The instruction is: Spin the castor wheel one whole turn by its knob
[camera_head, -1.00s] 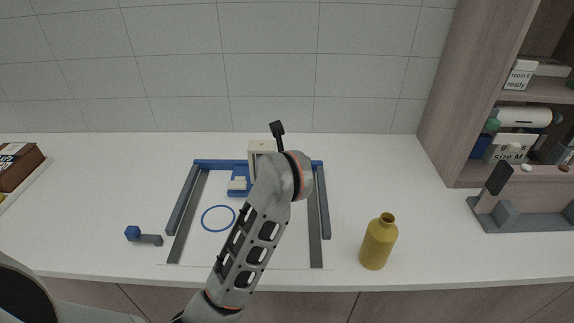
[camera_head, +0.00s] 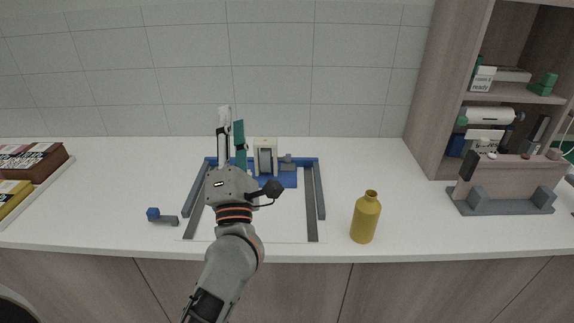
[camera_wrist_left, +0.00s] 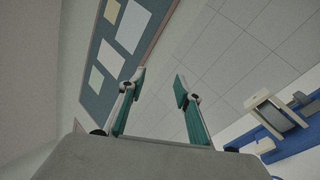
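The castor wheel (camera_head: 265,160) is dark and stands in a pale upright housing on a blue base (camera_head: 288,180) at the back of the counter frame. A small grey block (camera_head: 287,161) projects at its right; I cannot tell whether this is the knob. My left gripper (camera_head: 231,122) points up, left of the wheel and apart from it. Its fingers are spread with nothing between them. In the left wrist view the open fingers (camera_wrist_left: 159,80) face the wall, and the wheel (camera_wrist_left: 275,113) is off to the right. My right gripper is not in view.
A mustard bottle (camera_head: 365,217) stands at the right front. Grey rails (camera_head: 312,200) flank the wheel. A small blue-ended grey piece (camera_head: 163,217) lies at left. A grey holder (camera_head: 505,203) and shelves (camera_head: 500,95) are at right, boxes (camera_head: 30,160) at far left.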

